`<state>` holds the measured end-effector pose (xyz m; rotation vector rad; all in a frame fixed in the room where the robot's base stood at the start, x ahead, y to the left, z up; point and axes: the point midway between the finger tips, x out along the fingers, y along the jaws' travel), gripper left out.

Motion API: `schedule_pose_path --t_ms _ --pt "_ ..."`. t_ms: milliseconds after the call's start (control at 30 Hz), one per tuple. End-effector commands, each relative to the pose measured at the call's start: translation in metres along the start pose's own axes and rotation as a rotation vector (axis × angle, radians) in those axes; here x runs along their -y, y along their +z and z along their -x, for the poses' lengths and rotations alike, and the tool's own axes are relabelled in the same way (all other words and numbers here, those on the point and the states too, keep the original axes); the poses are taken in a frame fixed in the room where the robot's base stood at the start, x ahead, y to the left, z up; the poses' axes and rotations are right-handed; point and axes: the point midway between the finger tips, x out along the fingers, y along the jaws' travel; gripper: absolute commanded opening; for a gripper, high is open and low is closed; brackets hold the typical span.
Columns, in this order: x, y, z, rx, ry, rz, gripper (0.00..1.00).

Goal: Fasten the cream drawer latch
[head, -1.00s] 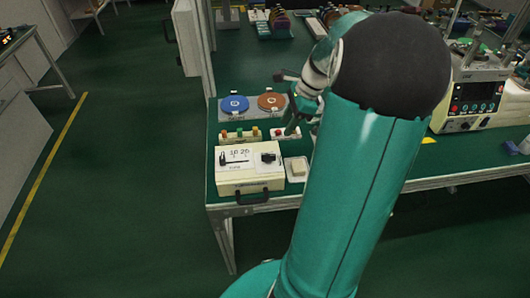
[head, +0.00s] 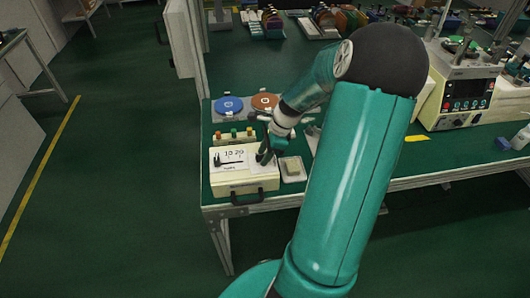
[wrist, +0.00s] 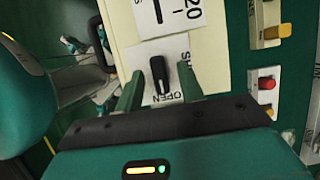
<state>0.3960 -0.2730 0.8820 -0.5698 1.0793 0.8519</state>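The cream drawer box (head: 238,183) stands at the table's front left corner, with a black handle (head: 247,198) on its front. In the wrist view the latch is a black knob (wrist: 158,72) on a white label on the cream top (wrist: 208,55). Its narrow lower end is by the word OPEN; a partly covered word starting SH is at the upper right. My gripper (wrist: 160,88) is open, one finger on each side of the knob, apart from it as far as I see.
A small pale tray (head: 292,168) sits right of the box. Behind the box are several coloured buttons (head: 233,133), and blue (head: 229,104) and brown (head: 265,101) discs. A machine with a screen (head: 460,88) stands farther right.

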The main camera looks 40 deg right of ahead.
Motion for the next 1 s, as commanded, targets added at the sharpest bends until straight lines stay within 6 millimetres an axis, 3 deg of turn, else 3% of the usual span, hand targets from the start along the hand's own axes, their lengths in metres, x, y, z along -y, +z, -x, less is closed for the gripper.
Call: schedule_pose_path --t_ms 167,300,367,733,1000 --pt "-0.0001 -0.0003 0.0002 0.000 0.000 0.000 0.36" --pt "-0.0002 -0.0004 0.0003 0.000 0.001 0.000 0.09" --pt "-0.0002 -0.0004 0.0004 0.000 0.001 0.000 0.00" --pt "0.0000 -0.0002 0.0004 0.000 0.016 0.034 0.00" --pt "0.0014 0.0006 0.0002 0.000 0.072 0.170 0.00"
